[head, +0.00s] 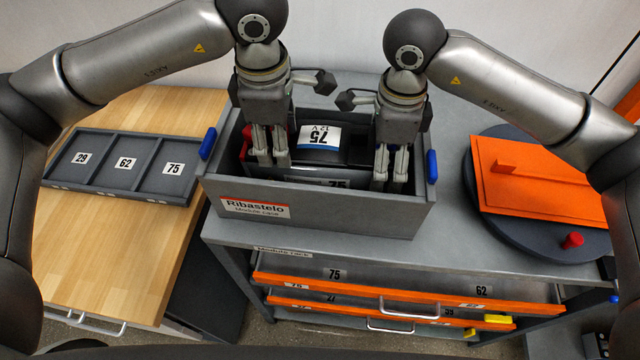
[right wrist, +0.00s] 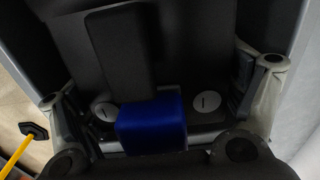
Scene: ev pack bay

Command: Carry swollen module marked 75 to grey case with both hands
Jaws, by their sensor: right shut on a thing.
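The dark module marked 75 (head: 320,138), with a white and blue label, is down inside the grey case (head: 330,212) labelled Ribastelo. My right gripper (head: 391,180) is shut on the module's right end, inside the case. In the right wrist view its fingers are on either side of the dark module (right wrist: 120,45), near a blue block (right wrist: 152,122). My left gripper (head: 268,158) is at the module's left end beside a red part; its hold is not clear. Any swelling, and the module's underside, cannot be made out.
A grey tray (head: 122,187) with slots marked 29, 62 and 75 lies on the wooden bench at left. An orange lid (head: 540,185) lies on a dark round stand at right. Orange-fronted rack drawers (head: 400,291) are below the case. Blue latches flank the case.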

